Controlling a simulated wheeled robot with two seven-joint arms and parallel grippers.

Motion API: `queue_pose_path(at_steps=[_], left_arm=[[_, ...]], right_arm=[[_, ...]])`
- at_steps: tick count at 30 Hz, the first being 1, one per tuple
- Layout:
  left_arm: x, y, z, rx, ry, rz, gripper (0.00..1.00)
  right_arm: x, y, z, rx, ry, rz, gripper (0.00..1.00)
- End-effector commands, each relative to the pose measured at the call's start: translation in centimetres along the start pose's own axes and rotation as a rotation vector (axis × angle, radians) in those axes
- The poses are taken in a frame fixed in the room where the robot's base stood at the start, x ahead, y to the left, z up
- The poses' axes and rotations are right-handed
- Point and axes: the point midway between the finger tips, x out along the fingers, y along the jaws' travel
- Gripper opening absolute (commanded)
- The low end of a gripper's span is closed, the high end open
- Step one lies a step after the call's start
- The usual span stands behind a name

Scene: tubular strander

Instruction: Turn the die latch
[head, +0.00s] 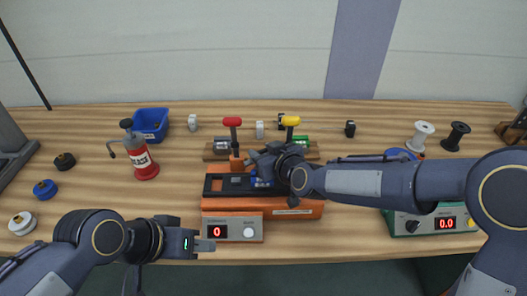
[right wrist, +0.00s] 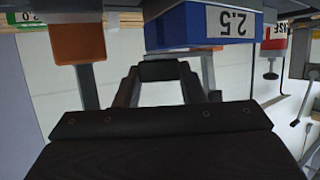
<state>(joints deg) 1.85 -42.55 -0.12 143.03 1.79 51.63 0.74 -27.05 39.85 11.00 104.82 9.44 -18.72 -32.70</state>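The orange strander machine (head: 220,205) stands at the front middle of the table, with a black bed on top and a "0" display. A blue die block (head: 262,183) sits on it; in the right wrist view a blue block (right wrist: 180,28) carries a "2.5" label. My right gripper (head: 255,156) is over the machine, close to the blue block. Its fingers (right wrist: 163,72) flank a dark bar, and I cannot tell whether they grip it. The die latch cannot be made out clearly; my right wrist covers part of that area. My left gripper (head: 207,245) is low, at the machine's front left.
Red-handled (head: 233,122) and yellow-handled (head: 291,121) levers rise near my right gripper. A green unit reading "0.0" (head: 405,226) lies under my right arm. White (head: 421,133) and black (head: 456,134) spools are behind.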

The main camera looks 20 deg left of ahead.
Motion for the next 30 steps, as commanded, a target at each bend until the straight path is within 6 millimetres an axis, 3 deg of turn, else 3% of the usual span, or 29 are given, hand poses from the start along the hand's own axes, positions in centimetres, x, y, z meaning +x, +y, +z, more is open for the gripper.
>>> queue_pose_path(at_steps=[11,30], left_arm=[[-0.9,0.4,-0.5,0.0,0.0,0.0,0.36],[-6.4,2.9,-3.2,0.0,0.0,0.0,0.36]], right_arm=[[-0.1,-0.3,-0.3,0.019,-0.002,0.05,0.14],[-0.1,-0.5,-0.3,0.169,-0.003,0.416,0.14]])
